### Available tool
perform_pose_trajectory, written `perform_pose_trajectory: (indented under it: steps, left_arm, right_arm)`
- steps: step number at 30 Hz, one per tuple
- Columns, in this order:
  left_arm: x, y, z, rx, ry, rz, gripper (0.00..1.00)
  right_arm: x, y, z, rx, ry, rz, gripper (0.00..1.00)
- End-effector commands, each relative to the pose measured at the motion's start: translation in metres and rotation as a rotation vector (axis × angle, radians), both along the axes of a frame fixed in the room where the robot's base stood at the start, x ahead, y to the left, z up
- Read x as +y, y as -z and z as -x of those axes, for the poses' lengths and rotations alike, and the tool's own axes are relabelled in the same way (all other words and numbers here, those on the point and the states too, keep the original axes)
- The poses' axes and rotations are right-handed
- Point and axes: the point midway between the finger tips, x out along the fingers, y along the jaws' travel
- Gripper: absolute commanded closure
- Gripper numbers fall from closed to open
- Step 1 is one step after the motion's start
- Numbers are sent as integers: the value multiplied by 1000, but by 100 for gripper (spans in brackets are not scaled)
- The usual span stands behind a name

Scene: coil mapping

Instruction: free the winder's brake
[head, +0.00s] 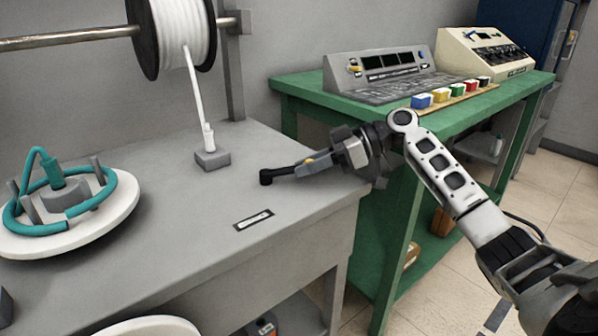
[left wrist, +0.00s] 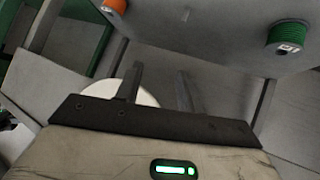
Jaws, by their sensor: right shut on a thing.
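The winder's bench has a short dark brake lever (head: 285,174) with a black round end (head: 266,177), near the bench's right edge. My right gripper (head: 322,160) is shut on the lever's right part; the jaws hide some of it. The winder's white round plate (head: 110,224) at the left carries a teal coil (head: 85,205) around grey posts. My left gripper (left wrist: 158,88) shows in the left wrist view, its two fingers apart with nothing held between them.
A black-flanged spool of white cord (head: 182,35) hangs on a rod, its cord running to a small grey block (head: 212,158). A label plate (head: 253,220) lies on the bench. A green table (head: 460,118) with consoles and coloured buttons stands behind my right arm.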

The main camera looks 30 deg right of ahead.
Motion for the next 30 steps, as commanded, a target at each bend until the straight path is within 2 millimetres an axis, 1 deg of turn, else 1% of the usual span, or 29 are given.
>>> perform_pose_trajectory:
  steps: [12, 13, 15, 25, 28, 30]
  left_arm:
    - [-1, 1, 0, 3, 2, 0, 61]
    - [-1, 1, 0, 3, 2, 0, 61]
    - [-1, 1, 0, 3, 2, 0, 61]
    - [-1, 1, 0, 1, 2, 1, 61]
    - [0, 0, -1, 0, 2, 1, 61]
    - [0, -1, -1, -1, 1, 0, 61]
  right_arm:
    - [0, 0, 1, 0, -8, 0, 100]
    - [0, 0, 1, -1, -7, -1, 74]
    - [-1, 0, 1, 0, -8, 0, 58]
    - [-4, -1, 2, 1, -4, 0, 58]
    - [-12, -4, 6, 1, -1, 1, 58]
    - [-21, -9, 11, 1, -1, 1, 58]
